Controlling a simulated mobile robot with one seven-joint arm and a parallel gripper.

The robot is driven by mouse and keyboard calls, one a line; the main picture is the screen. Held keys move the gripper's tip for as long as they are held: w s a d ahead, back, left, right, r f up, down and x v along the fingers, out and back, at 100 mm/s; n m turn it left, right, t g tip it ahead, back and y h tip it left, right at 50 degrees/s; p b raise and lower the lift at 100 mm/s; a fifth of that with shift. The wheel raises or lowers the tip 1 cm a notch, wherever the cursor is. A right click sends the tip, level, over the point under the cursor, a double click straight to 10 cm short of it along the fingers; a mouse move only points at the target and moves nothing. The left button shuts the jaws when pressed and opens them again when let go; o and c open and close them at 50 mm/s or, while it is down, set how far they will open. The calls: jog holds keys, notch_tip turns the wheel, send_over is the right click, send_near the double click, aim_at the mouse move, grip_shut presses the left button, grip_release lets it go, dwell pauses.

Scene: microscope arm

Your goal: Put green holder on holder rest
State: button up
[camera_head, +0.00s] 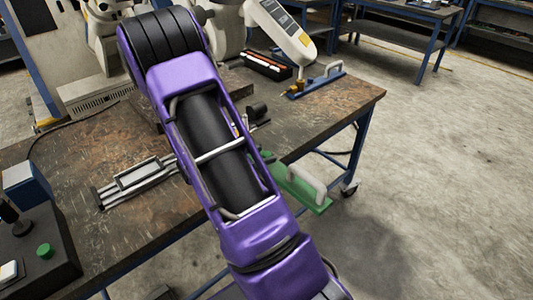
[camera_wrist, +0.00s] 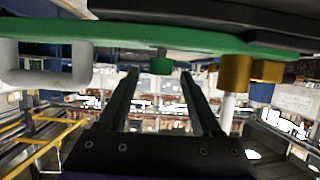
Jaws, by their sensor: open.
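The green holder (camera_head: 302,190) with a white loop handle shows right of my purple arm in the head view, projecting past the table's near edge. My arm hides its other end. In the wrist view the green holder (camera_wrist: 120,47) spans the top, handle at left, brass parts at right. My gripper (camera_wrist: 159,76) is open. A short green peg (camera_wrist: 161,65) on the holder's underside appears between its fingertips, with gaps on both sides. My gripper is hidden in the head view. A metal railed frame (camera_head: 138,177) lies on the table; I cannot tell whether it is the holder rest.
The worn table (camera_head: 340,98) carries a blue holder (camera_head: 318,83) with a white handle, a dark tray (camera_head: 263,66), and white machines behind. A black control box (camera_head: 40,255) with a green button is at lower left. The floor at right is clear.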

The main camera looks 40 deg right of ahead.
jog(key=v, duration=0.9)
jog(key=shift+a+p, duration=0.2)
jog(key=shift+p, duration=0.25)
jog(key=shift+r, duration=0.1)
